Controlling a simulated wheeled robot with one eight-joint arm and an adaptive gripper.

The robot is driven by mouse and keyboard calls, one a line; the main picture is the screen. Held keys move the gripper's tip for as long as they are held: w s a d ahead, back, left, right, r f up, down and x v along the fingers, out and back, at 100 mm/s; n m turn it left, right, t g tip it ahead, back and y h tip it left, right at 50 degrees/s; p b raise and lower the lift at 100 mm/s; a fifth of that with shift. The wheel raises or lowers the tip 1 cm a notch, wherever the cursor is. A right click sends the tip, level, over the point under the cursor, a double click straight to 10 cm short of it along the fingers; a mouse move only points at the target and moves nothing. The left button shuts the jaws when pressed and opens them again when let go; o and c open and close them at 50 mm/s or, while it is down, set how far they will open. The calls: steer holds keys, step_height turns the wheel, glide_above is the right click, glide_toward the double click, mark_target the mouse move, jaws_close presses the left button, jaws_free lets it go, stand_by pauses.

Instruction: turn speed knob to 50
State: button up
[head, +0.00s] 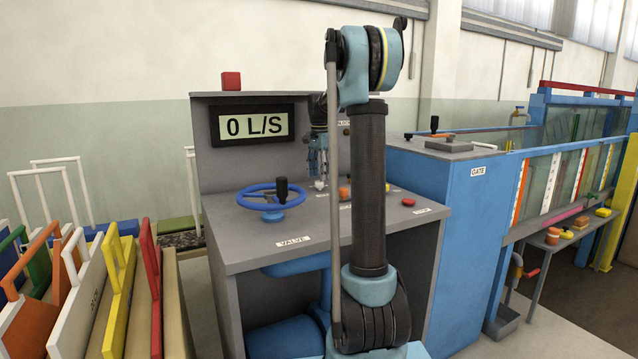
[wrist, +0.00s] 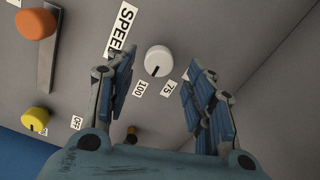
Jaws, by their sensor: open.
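The white round speed knob (wrist: 158,60) sits on the grey panel beside the SPEED label (wrist: 122,30), in the wrist view. A 50 label does not show. My gripper (wrist: 162,62) is open, with one finger to each side of the knob in the picture; contact is not visible. In the head view my gripper (head: 318,162) points down over the grey console (head: 235,255), partly behind my arm.
An orange knob (wrist: 35,23) on a slotted strip and a yellow knob (wrist: 35,119) sit left in the wrist view. The head view shows a blue valve wheel (head: 272,195), a display (head: 253,125) reading 0 L/S and a red button (head: 408,201).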

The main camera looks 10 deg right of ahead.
mark_target(319, 184)
steer(key=shift+f, duration=1.7)
steer(key=shift+c, duration=0.6)
steer(key=c, duration=0.9)
